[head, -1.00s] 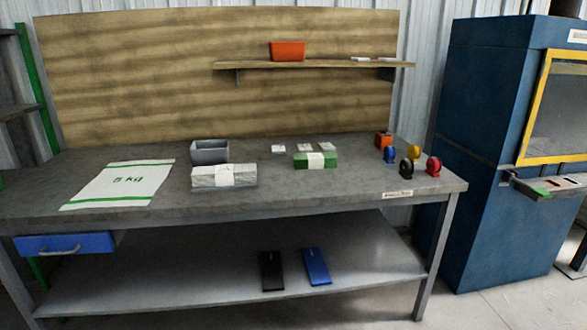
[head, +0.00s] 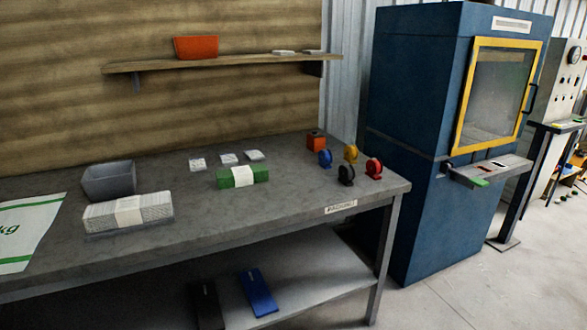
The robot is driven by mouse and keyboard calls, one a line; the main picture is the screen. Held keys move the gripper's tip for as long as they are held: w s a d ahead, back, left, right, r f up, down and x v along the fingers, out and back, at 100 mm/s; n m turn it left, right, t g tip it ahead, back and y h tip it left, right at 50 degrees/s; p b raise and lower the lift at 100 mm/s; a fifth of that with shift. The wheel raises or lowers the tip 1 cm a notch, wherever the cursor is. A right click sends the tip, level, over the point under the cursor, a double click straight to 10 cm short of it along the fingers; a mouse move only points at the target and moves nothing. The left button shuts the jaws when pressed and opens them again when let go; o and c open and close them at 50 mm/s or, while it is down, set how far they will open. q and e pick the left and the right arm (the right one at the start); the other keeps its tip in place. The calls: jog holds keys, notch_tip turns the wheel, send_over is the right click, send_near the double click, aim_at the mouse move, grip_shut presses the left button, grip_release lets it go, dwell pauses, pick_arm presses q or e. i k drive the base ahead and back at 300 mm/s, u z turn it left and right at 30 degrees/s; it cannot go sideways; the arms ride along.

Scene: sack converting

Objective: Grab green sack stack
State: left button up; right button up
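The green sack stack (head: 243,177) lies on the grey workbench (head: 290,200), right of its middle, with a white band around it. A larger white sack stack (head: 129,213), also banded in white, lies to its left. Neither of my grippers shows in the head view.
A grey bin (head: 109,181) stands behind the white stack. Small white cards (head: 228,158) lie behind the green stack. A blue cabinet (head: 415,130) stands to the right, with open floor before it.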

aim_at(243, 175)
jog(key=i, duration=0.85)
jog(key=u, duration=0.55)
